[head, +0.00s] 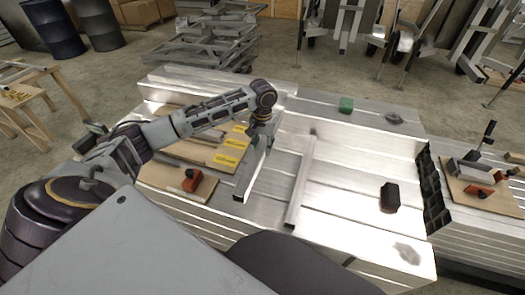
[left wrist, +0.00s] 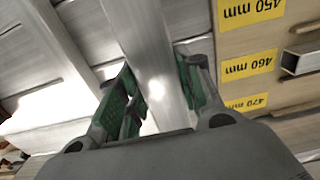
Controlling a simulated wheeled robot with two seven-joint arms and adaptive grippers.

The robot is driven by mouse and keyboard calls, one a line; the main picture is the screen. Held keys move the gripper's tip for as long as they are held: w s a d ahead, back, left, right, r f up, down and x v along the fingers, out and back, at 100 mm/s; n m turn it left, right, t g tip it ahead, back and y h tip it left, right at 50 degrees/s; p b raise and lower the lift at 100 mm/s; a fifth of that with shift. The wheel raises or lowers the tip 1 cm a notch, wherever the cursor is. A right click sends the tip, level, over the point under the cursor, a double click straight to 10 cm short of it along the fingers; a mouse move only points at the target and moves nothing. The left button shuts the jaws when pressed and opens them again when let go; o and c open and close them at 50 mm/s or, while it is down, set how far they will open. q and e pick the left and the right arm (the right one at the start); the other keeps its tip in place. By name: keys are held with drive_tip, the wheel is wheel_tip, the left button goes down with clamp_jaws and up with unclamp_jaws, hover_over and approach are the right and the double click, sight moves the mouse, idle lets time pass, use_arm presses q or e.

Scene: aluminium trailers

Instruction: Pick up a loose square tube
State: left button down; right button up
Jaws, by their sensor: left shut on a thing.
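My left gripper (head: 264,128) points down over the metal bench and is shut on a square aluminium tube (head: 253,172). The tube's open near end faces the head camera. In the left wrist view the green-padded fingers (left wrist: 158,92) stand on either side of the tube (left wrist: 148,50), which runs up through the picture. I cannot tell how far the tube is above the bench. A second loose tube (head: 301,180) lies on the bench to the right; it also shows at the left of the left wrist view (left wrist: 62,50). My right gripper is not in view.
Wooden boards with yellow length labels (head: 228,163) lie left of the held tube; one reads 460 mm (left wrist: 250,66).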

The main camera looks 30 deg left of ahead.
sight(263, 144)
use_arm(q)
wheel_tip(263, 144, up, 7)
drive_tip(key=shift+p, duration=0.75)
drive_tip(key=shift+r, duration=0.65)
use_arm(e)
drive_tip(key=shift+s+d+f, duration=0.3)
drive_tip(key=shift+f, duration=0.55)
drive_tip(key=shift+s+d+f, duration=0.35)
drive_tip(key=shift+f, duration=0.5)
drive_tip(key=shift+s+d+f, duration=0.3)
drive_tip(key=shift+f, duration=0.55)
